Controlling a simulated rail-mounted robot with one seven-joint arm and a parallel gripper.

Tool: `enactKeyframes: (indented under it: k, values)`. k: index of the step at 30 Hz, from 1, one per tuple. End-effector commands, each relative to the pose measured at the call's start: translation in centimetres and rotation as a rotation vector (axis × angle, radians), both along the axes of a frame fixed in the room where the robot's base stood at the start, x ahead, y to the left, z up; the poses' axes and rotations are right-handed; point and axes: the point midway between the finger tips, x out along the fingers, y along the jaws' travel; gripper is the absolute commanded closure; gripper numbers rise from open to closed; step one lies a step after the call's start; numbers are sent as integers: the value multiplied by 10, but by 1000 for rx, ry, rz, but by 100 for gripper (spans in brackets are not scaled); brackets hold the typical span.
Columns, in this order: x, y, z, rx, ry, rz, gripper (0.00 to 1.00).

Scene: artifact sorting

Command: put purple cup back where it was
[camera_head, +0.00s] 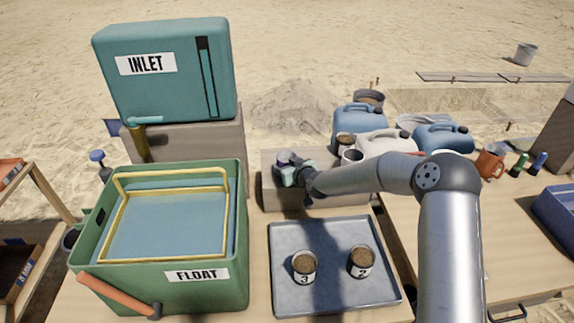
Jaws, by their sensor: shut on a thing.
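The purple cup (283,156) shows only as a small purple-grey patch at the far side of my gripper. My gripper (287,168) is shut on the purple cup, over the left part of a grey block (268,193) behind the tray. Most of the cup is hidden by the gripper. I cannot tell whether the cup touches the block's top or hangs just above it.
A grey tray (285,232) in front holds two soil-filled cups, marked 3 (304,267) and 2 (361,262). The green FLOAT tank (165,285) stands left. A white cup (352,157) and several jugs (360,118) stand right of the gripper.

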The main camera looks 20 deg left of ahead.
Motion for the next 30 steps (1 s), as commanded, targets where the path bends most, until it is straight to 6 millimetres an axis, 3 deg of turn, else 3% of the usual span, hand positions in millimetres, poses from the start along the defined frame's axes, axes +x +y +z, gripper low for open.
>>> enactKeyframes:
  k: [8, 9, 11, 12, 23, 30]
  values:
    - [0, 0, -3, 0, 0, 0, 67]
    - [0, 0, -3, 0, 0, 0, 42]
    - [0, 0, -2, 1, 1, 0, 26]
    - [0, 0, -2, 1, 1, 0, 23]
    - [0, 0, 4, 1, 1, 0, 23]
    - [-28, -32, 18, -1, -1, -1, 23]
